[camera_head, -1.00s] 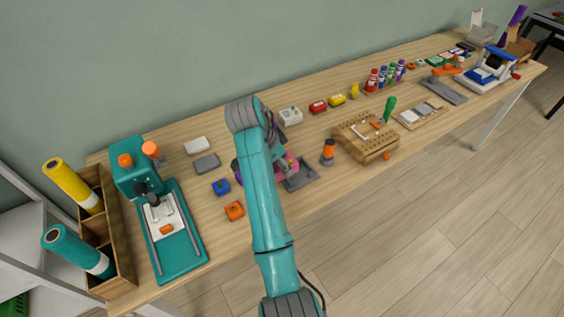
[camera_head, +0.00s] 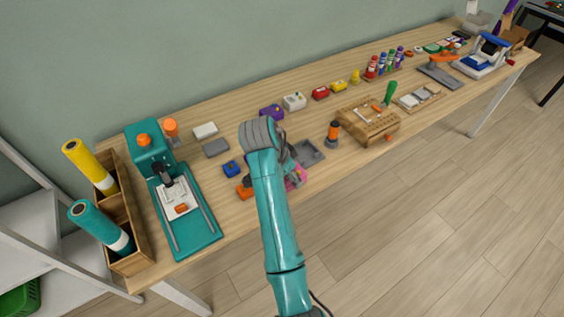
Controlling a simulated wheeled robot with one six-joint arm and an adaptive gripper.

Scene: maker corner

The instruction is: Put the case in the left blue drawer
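Several small box-shaped things that could be the case lie on the wooden table: a white one (camera_head: 205,131), a grey one (camera_head: 216,148), a blue one (camera_head: 231,169), an orange one (camera_head: 243,192) and a purple one (camera_head: 272,112). I cannot tell which is the case. No blue drawer shows. My gripper (camera_head: 249,182) is largely hidden behind my teal arm; a dark part of it shows just beside the orange box. Whether it touches that box, or is open or shut, I cannot tell.
A teal press (camera_head: 187,225) and a wooden rack (camera_head: 128,258) with yellow and teal rolls stand at left. A grey tray (camera_head: 308,153) and a pink thing (camera_head: 299,175) lie close right of my arm.

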